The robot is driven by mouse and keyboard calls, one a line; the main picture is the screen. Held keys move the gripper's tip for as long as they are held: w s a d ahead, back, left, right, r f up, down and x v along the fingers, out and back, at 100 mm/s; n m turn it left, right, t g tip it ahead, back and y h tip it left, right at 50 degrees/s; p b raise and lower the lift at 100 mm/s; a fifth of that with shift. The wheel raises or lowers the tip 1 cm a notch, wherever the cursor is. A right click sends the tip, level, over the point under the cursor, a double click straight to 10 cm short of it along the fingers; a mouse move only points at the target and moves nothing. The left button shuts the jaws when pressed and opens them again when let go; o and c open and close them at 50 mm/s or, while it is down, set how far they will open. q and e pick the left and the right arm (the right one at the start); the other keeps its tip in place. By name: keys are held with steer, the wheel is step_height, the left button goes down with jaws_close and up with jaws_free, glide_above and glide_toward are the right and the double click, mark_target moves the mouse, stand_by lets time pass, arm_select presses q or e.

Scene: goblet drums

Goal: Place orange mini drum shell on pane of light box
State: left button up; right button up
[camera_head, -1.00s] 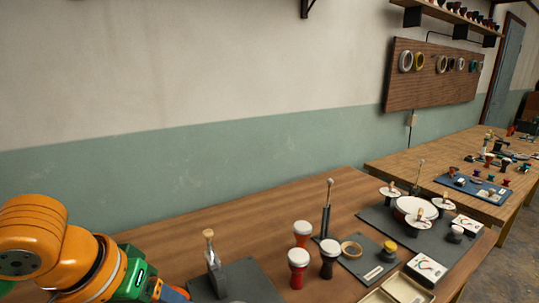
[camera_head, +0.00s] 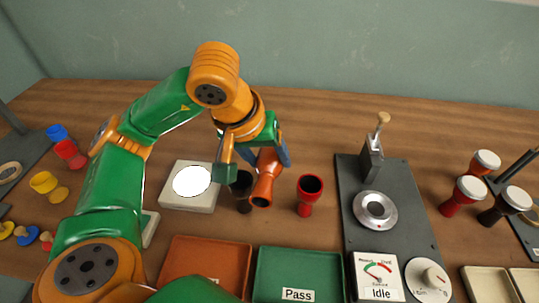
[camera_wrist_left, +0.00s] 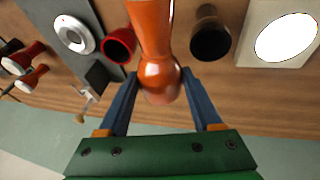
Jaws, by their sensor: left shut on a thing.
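My left gripper (camera_head: 256,160) is shut on the orange mini drum shell (camera_head: 265,180), holding it tilted above the table. In the left wrist view the orange shell (camera_wrist_left: 156,45) sits between the two blue fingers (camera_wrist_left: 158,76). The light box (camera_head: 178,203) is a pale square block with a round, glowing white pane (camera_head: 192,181), left of the shell in the head view. The pane is bare, and also shows in the left wrist view (camera_wrist_left: 287,38). My right gripper is not in view.
A black shell (camera_head: 242,188) stands between the light box and the held shell, and a red shell (camera_head: 310,196) stands to the right. An orange-brown tray (camera_head: 205,264) and a green Pass tray (camera_head: 298,268) lie in front. A grey tester board (camera_head: 395,180) is further right.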

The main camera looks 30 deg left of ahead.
arm_select(q)
steer(key=shift+w+a+f+n, duration=0.3)
steer(key=shift+w+a, duration=0.15)
steer(key=shift+a, duration=0.15)
steer(key=shift+w+a+f+n, duration=0.2)
steer(key=shift+w+a+f, duration=0.15)
steer(key=shift+a, duration=0.2)
steer(key=w+a+f+p, duration=0.1)
steer(key=w+a+f, duration=0.1)
steer(key=w, duration=0.1)
steer(key=w+a+f, duration=0.1)
steer(key=w+f, duration=0.2)
steer(key=w+a+f+p, duration=0.1)
steer(key=w+a+f, duration=0.1)
steer(key=w+f, duration=0.1)
steer(key=shift+w+a+p, duration=0.25)
steer(key=shift+a+p, duration=0.1)
steer(key=f, duration=0.2)
steer(key=f+p, duration=0.1)
steer(key=shift+w+a+f, duration=0.2)
steer(key=shift+f, duration=0.25)
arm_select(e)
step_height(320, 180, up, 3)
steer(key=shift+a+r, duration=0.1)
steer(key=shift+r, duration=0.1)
